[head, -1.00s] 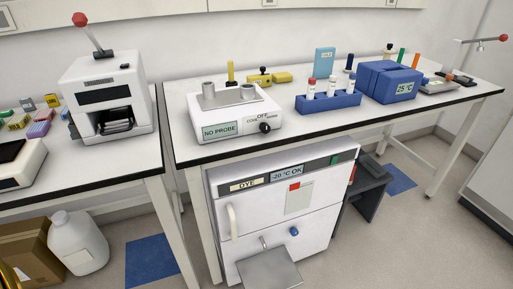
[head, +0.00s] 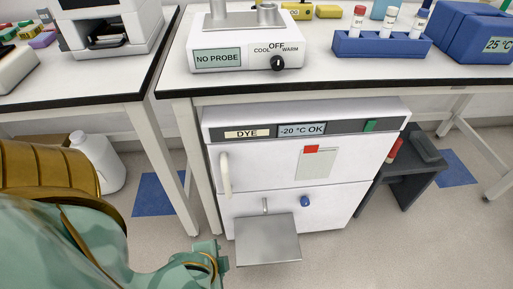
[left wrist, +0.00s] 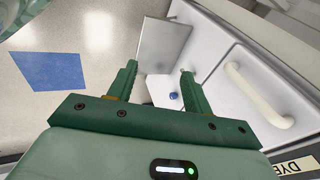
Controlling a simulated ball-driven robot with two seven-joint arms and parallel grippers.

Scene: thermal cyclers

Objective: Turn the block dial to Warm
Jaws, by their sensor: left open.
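The block dial (head: 278,62) is a black knob on the front of a white block heater (head: 232,55). Labels COOL, OFF and WARM are printed around it, with OFF above, COOL at left and WARM at right. The heater's display (head: 218,58) reads NO PROBE. My left arm comes in from the lower left of the head view, with green gripper parts (head: 208,262) low in front of the freezer, well below the dial. In the left wrist view my left gripper (left wrist: 159,78) is open and empty. The dial is outside that view. My right gripper is not in view.
A white freezer (head: 285,165) stands under the bench, with a handle (head: 225,174) and a metal step-like plate (head: 267,240) jutting out low. The bench's dark front edge (head: 340,88) runs below the heater. A blue tube rack (head: 380,46) stands right of the heater.

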